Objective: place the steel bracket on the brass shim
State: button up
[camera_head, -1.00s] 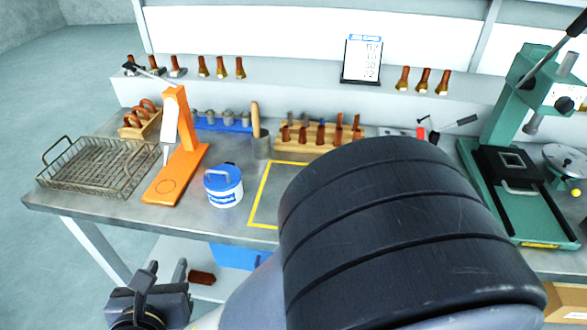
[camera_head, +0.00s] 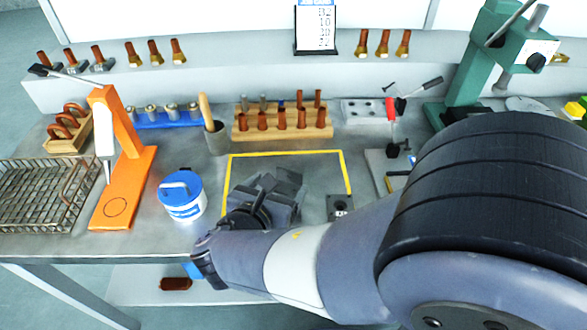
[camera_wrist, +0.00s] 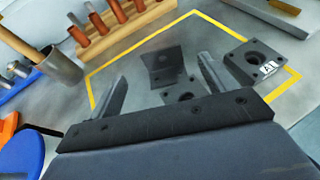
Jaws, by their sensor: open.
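A dark grey bracket-like piece with holes (camera_wrist: 165,62), likely the steel bracket, shows in the wrist view on the bench inside the yellow outline. Its lower part is close to the gripper's palm edge. My gripper (camera_wrist: 163,68) is open, with one finger on each side of this piece in the picture; contact cannot be told. I cannot make out a brass shim in either view.
A dark square block with a round hole (camera_head: 340,206) sits at the outline's right corner. A blue-and-white tub (camera_head: 181,196) and orange stand (camera_head: 125,190) are left. A wooden rack (camera_head: 282,124) and grey cup (camera_head: 217,140) stand behind. The outline's (camera_head: 285,153) back area is clear.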

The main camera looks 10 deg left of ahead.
aim_at(289, 174)
jog(key=shift+x, duration=2.6)
jog(key=shift+d+r, duration=0.1)
jog(key=shift+d, duration=0.05)
jog(key=shift+c, duration=0.2)
jog(key=c, duration=1.2)
notch_tip(289, 174, up, 13)
jog(key=p, duration=0.4)
jog(key=shift+p, duration=0.3)
